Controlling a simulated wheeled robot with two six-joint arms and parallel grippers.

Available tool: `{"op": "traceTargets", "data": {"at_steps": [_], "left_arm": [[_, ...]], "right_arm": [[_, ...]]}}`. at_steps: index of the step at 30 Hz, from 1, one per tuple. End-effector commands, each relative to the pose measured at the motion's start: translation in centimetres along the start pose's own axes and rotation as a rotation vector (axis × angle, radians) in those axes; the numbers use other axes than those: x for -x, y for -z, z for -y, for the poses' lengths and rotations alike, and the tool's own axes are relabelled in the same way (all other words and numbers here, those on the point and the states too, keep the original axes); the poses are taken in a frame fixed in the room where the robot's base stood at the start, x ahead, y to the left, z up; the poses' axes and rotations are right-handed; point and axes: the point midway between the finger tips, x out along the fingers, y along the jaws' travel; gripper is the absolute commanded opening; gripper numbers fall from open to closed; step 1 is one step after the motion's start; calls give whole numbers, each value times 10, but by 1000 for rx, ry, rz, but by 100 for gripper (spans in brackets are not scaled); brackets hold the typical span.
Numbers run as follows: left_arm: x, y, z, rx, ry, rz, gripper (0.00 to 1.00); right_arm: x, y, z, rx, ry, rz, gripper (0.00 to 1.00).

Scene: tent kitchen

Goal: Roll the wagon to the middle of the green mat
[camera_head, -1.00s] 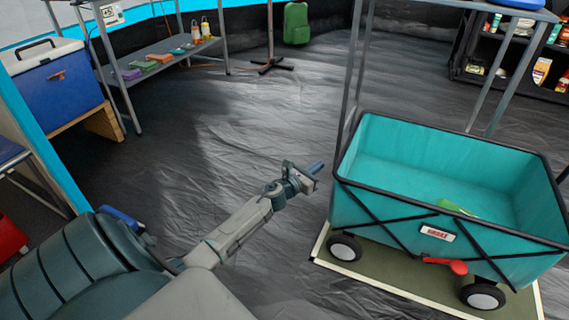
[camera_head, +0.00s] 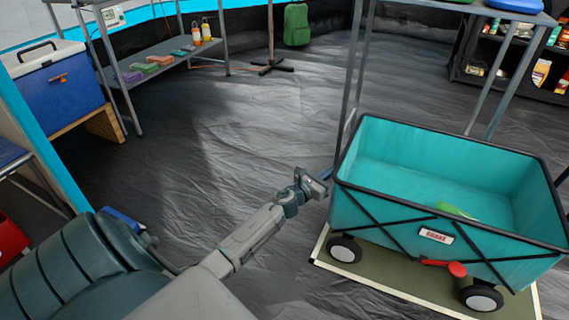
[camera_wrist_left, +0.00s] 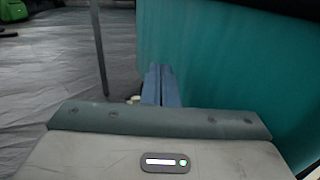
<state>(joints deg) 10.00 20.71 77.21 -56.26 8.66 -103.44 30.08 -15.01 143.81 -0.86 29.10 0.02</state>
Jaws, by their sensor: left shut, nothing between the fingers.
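The teal wagon (camera_head: 385,210) stands upright at the right in the head view, its near wheels over the green mat (camera_head: 375,278). The mat has a pale border and shows in front of and under the wagon. A small green thing (camera_head: 455,210) lies inside the wagon. My left gripper (camera_head: 328,176) is at the wagon's left end, its fingertips close to the wall. In the left wrist view the blue fingers (camera_wrist_left: 160,85) are together and empty, beside the teal wall (camera_wrist_left: 235,75). I cannot tell whether they touch it. My right gripper is out of view.
A metal table frame's legs (camera_head: 355,65) rise just behind the wagon. A low shelf (camera_head: 165,60) and a blue cooler (camera_head: 58,82) stand at the left, and a dark shelf unit (camera_head: 480,60) at the back right. The floor (camera_head: 230,150) left of the wagon is clear.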

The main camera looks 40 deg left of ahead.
Motion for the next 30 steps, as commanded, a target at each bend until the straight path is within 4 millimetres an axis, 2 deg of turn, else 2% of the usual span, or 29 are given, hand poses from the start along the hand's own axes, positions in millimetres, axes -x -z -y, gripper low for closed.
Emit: {"op": "traceTargets", "data": {"at_steps": [30], "left_arm": [[-15,-1,38,0,0,0,0]], "right_arm": [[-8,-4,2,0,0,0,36]]}}
